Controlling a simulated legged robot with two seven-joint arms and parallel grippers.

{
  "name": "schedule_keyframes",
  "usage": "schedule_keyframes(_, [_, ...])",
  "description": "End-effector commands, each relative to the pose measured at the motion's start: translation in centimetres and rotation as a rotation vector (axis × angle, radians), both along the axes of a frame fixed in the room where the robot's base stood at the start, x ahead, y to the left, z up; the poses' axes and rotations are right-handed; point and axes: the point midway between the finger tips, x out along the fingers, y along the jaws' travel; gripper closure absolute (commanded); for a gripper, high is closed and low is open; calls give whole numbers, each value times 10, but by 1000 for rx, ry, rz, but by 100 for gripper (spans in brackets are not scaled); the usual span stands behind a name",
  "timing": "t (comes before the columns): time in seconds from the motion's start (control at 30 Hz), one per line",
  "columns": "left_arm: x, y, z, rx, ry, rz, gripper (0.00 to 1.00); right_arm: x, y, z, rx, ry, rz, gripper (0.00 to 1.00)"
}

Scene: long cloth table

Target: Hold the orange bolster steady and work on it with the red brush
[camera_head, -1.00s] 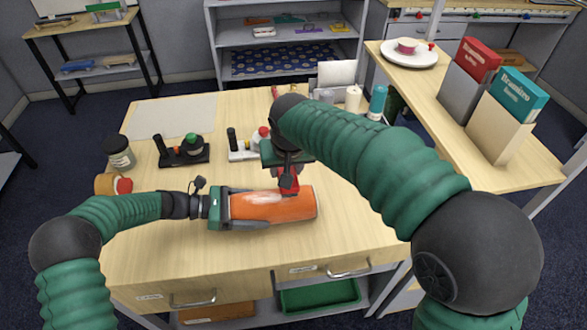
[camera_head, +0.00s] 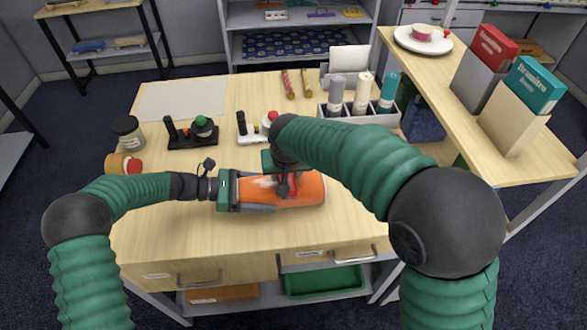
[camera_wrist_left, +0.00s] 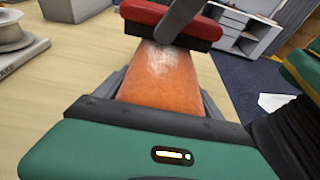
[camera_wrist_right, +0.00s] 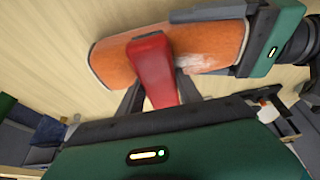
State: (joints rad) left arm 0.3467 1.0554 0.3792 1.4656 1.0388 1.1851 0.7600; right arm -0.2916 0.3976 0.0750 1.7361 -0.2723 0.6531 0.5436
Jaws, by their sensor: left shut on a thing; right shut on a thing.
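The orange bolster (camera_head: 305,191) lies on its side near the table's front, with a whitish patch on its surface. My left gripper (camera_head: 245,192) is shut on its left end; the left wrist view shows the bolster (camera_wrist_left: 163,85) between the fingers. The red brush (camera_wrist_right: 150,68) is in my right gripper (camera_wrist_right: 153,92), which is shut on it. In the left wrist view the brush (camera_wrist_left: 150,14) lies across the bolster's far part, seemingly against it. In the head view my right arm partly hides the brush (camera_head: 288,184), and the right fingertips are hard to see.
A dark jar (camera_head: 129,133), a black stand (camera_head: 190,138) and a white stand (camera_head: 250,130) stand behind the bolster. A grey caddy (camera_head: 368,118) holds bottles at the back right. A grey mat (camera_head: 183,101) lies at the back left. The wooden front left area is clear.

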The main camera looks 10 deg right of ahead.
Motion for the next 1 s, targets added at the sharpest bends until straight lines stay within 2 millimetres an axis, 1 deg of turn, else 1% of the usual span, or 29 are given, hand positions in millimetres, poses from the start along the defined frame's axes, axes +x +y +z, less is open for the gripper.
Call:
schedule_keyframes(0.03, [0, 0, 1, -1, -1, 0, 44, -1, 6, -1, -1, 2, 4, 96])
schedule_keyframes(1.0, [0, 0, 1, -2, -1, 0, 44, -1, 93, -1, 0, 3, 3, 96])
